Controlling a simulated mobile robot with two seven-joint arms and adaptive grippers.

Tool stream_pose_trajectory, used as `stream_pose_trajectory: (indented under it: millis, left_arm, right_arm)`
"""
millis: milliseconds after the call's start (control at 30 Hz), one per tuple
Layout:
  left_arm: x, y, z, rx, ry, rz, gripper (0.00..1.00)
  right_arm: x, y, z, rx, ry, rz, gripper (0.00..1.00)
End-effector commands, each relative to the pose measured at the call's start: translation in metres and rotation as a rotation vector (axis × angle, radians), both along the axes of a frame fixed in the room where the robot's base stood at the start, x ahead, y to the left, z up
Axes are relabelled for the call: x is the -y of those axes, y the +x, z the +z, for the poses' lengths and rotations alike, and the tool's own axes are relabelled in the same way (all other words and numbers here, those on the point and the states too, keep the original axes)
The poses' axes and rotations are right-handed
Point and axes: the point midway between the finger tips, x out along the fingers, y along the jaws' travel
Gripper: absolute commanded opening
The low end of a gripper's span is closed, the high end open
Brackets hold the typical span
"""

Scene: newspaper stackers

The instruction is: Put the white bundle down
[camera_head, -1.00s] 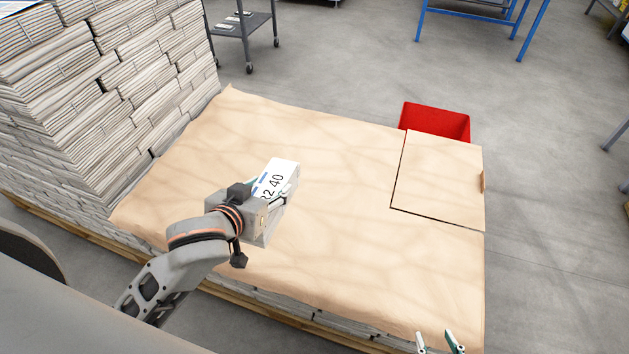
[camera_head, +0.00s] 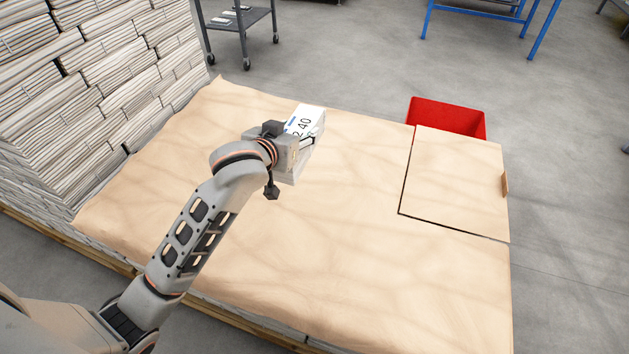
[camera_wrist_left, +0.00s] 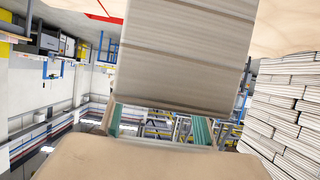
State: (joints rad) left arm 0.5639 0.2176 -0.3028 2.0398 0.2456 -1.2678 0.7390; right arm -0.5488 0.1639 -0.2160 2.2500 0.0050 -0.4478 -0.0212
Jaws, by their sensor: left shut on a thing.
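The white bundle (camera_head: 304,121) has a printed label with blue marks and dark numbers on its top. My left gripper (camera_head: 306,141) is shut on it, and the arm reaches over the brown paper sheet (camera_head: 350,260) from the lower left. In the left wrist view the bundle's layered page edges (camera_wrist_left: 188,55) fill the upper middle, between the green-padded fingers (camera_wrist_left: 158,125). The gripper hides part of the bundle in the head view. Whether the bundle touches the paper I cannot tell. My right gripper is out of view.
Tall stacks of newspapers (camera_head: 110,80) rise at the left of the sheet. A flat brown sheet (camera_head: 455,180) lies at the right, with a red bin (camera_head: 450,117) behind it. A grey cart (camera_head: 238,22) and a blue frame (camera_head: 480,8) stand farther back. The sheet's middle and front are clear.

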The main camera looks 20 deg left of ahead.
Motion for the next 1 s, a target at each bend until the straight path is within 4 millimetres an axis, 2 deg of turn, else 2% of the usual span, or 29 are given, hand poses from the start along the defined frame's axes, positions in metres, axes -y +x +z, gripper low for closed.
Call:
stream_pose_trajectory:
  millis: [67,167,300,333,400,700,833,1000]
  left_arm:
    - [0.001,0.006,0.001,0.010,-0.002,-0.001,0.00]
    - [0.001,0.008,-0.009,0.010,-0.001,-0.002,0.00]
    - [0.000,0.007,-0.038,0.002,0.001,-0.003,0.00]
    - [0.001,0.007,-0.046,0.001,0.000,-0.002,0.00]
    - [0.000,0.007,-0.062,-0.001,0.001,-0.003,0.00]
    - [0.001,0.006,-0.122,0.001,0.000,-0.003,0.00]
    - [0.001,0.007,-0.136,0.006,0.000,-0.002,0.00]
    - [0.001,0.008,-0.139,0.015,0.000,-0.002,0.00]
  right_arm:
    - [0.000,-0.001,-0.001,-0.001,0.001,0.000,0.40]
    - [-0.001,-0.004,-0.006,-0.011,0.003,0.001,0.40]
    - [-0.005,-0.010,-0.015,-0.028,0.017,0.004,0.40]
    - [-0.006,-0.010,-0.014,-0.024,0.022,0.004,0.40]
    - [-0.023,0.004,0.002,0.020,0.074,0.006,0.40]
    - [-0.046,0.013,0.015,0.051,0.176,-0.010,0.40]
    - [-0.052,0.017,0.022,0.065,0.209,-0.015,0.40]
    - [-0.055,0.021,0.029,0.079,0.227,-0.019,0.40]
